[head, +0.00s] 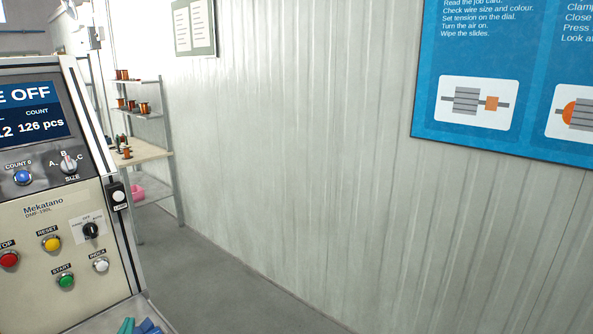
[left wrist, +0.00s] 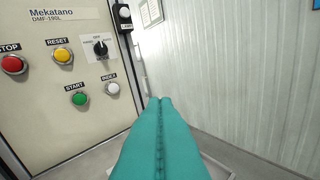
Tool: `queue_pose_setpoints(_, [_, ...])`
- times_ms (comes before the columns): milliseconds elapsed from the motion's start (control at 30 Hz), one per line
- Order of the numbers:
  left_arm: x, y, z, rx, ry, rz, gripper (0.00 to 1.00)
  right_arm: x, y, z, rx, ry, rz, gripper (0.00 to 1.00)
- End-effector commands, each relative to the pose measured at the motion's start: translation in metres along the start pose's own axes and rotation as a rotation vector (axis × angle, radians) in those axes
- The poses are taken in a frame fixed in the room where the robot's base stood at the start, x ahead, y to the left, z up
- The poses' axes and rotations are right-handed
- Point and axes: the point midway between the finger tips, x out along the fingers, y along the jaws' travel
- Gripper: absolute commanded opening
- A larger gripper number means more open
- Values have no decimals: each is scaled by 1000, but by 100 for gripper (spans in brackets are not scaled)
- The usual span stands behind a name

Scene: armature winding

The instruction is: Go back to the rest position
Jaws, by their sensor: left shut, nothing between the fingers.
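My left gripper (head: 138,327) shows only as teal and blue tips at the bottom edge of the head view, below the machine's control panel. In the left wrist view its teal fingers (left wrist: 161,106) lie together, shut with nothing between them. They point toward the gap between the machine and the wall and touch no button. The winding machine's panel (head: 90,215) carries red, yellow, green, white and blue buttons, a dark selector knob and a size switch. Its screen (head: 32,112) reads 126 pcs. My right gripper is not in either view.
A corrugated wall (head: 300,150) fills the middle and right. A blue instruction poster (head: 425,100) hangs on it. A shelf rack (head: 155,116) with copper spools stands behind the machine. The grey floor (head: 215,285) between machine and wall is clear.

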Motion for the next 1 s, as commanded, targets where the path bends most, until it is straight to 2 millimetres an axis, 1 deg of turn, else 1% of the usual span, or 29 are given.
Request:
queue_pose_setpoints(33, [-8, -6, -21, 2, 81, -19, 0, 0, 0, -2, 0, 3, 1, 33])
queue_pose_setpoints(67, [-13, -11, -34, 3, 133, -33, 0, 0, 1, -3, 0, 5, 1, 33])
queue_pose_setpoints(100, [-22, -16, -51, 6, 206, -53, 0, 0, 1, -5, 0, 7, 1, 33])
queue_pose_setpoints(167, [-39, -26, -80, 14, 331, -89, 0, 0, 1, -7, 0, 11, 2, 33])
queue_pose_setpoints(200, [-53, -33, -100, 20, 419, -117, 0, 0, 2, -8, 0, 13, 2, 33])
queue_pose_setpoints(267, [-77, -43, -127, 33, 548, -161, 0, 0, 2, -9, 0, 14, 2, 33])
queue_pose_setpoints(300, [-93, -48, -142, 41, 626, -190, 0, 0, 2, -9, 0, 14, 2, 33])
queue_pose_setpoints(367, [-116, -56, -161, 54, 732, -232, 0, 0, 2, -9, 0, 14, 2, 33])
queue_pose_setpoints(400, [-131, -60, -171, 62, 795, -259, 0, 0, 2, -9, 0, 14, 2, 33])
queue_pose_setpoints(467, [-153, -65, -185, 76, 883, -299, 0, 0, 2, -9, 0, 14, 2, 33])
queue_pose_setpoints(500, [-167, -68, -193, 84, 938, -323, 0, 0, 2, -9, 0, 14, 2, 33])
queue_pose_setpoints(667, [-225, -77, -216, 120, 1141, -427, 0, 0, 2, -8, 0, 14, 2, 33])
queue_pose_setpoints(867, [-208, -94, -274, 128, 1168, -431, 0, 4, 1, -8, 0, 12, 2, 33])
queue_pose_setpoints(967, [-203, -102, -308, 131, 1181, -433, 0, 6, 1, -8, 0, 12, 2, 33])
queue_pose_setpoints(1000, [-201, -106, -324, 132, 1187, -434, 0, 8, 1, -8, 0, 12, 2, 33])
